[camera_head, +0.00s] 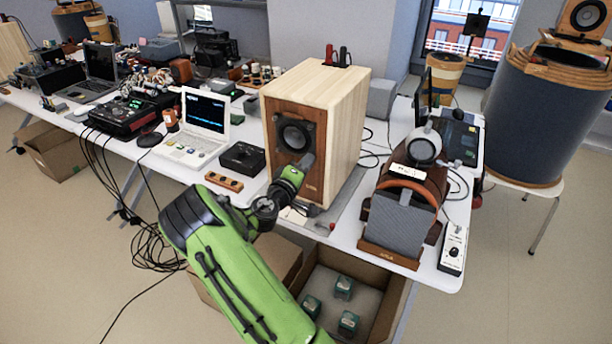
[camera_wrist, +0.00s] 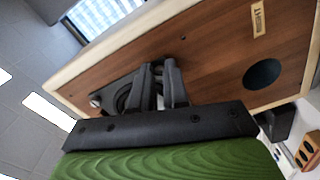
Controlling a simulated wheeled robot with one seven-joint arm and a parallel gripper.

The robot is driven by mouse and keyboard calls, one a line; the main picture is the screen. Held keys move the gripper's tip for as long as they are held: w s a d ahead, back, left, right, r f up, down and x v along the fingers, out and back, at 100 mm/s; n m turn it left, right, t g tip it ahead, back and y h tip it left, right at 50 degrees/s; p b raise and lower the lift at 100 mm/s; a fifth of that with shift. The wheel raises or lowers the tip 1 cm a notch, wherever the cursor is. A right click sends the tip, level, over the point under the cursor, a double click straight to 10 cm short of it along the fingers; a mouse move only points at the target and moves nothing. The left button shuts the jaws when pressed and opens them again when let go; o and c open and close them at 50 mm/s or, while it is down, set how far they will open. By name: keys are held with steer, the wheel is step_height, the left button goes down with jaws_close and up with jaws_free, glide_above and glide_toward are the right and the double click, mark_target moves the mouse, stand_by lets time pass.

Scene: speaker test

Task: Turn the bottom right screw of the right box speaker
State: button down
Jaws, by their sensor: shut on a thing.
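The right box speaker (camera_head: 345,125) stands on the white table, a pale wood box with a brown front panel and dark cone. Its front panel (camera_wrist: 215,55) fills much of the wrist view, with a round black port (camera_wrist: 262,74) at right and the dark cone (camera_wrist: 122,94) at left. My gripper (camera_wrist: 160,72) is at the cone's edge, its two dark fingers close together. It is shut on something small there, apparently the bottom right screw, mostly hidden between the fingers. In the head view my gripper (camera_head: 306,161) touches or nearly touches the panel below the cone.
A laptop (camera_head: 205,115) and a black box (camera_head: 242,158) stand left of the speaker. An open carton (camera_head: 392,305) is on the floor below. Cables hang at left.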

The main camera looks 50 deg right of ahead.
steer(key=shift+w+f+m+b, duration=0.1)
steer(key=shift+m+b, duration=2)
steer(key=shift+m, duration=4.6)
steer(key=shift+f+m+b, duration=0.1)
steer(key=shift+m+b, duration=2)
steer(key=shift+m, duration=4.9)
steer(key=c, duration=1.1)
jaws_free()
steer(key=shift+r, duration=0.15)
steer(key=shift+a, duration=0.15)
steer(key=v, duration=1.5)
steer(key=shift+a, duration=0.25)
